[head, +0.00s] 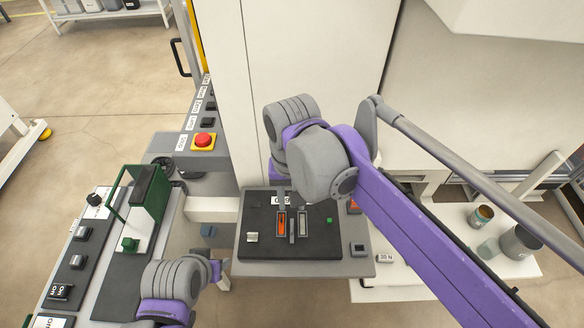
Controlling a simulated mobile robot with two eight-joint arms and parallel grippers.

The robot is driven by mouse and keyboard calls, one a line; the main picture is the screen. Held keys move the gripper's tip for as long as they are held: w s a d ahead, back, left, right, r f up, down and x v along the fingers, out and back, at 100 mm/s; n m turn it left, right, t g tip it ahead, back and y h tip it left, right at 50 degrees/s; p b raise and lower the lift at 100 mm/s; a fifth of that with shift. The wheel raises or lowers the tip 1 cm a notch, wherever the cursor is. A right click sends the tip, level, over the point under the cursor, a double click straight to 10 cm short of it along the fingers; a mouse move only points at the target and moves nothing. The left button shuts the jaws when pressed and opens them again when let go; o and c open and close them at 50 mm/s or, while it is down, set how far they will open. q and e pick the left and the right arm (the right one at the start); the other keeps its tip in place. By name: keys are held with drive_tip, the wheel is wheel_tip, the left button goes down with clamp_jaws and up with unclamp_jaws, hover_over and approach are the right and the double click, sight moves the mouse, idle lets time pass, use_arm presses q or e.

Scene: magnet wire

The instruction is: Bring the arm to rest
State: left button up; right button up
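My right arm comes in from the right as a long purple link with a grey elbow and wrist. Its grey wrist hides most of my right gripper (292,212), which points down over a dark panel (262,222) on a grey stand. The panel has an orange slot piece (282,224) and a grey slot piece (303,224) side by side. Contact between the gripper and these pieces is unclear. My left arm shows at the bottom left, grey and purple. Its gripper (217,270) is small and mostly hidden, left of the stand and apart from it.
A red emergency button (204,140) sits on a yellow base at the back left. A green-framed device (150,205) and a switch console (75,262) stand at left. A white shelf (440,270) at right holds cups (520,242). A tall pale cabinet is behind.

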drive_tip(key=s+d+f+t, duration=0.1)
drive_tip(key=d+f, duration=0.1)
drive_tip(key=d, duration=0.2)
drive_tip(key=s+d+f+t, duration=0.1)
drive_tip(key=s+d+f, duration=0.1)
drive_tip(key=d, duration=0.1)
drive_tip(key=s+d+f+t, duration=0.1)
drive_tip(key=d+f, duration=0.1)
drive_tip(key=d, duration=0.2)
drive_tip(key=shift+s+d+y, duration=0.3)
drive_tip(key=s+d+f, duration=0.1)
drive_tip(key=d+f, duration=0.1)
drive_tip(key=s+d+f+t, duration=0.1)
drive_tip(key=s+d, duration=0.1)
drive_tip(key=s+d+f+t, duration=0.1)
drive_tip(key=s+d+f, duration=0.1)
drive_tip(key=shift+d+f, duration=0.1)
drive_tip(key=shift+f, duration=0.2)
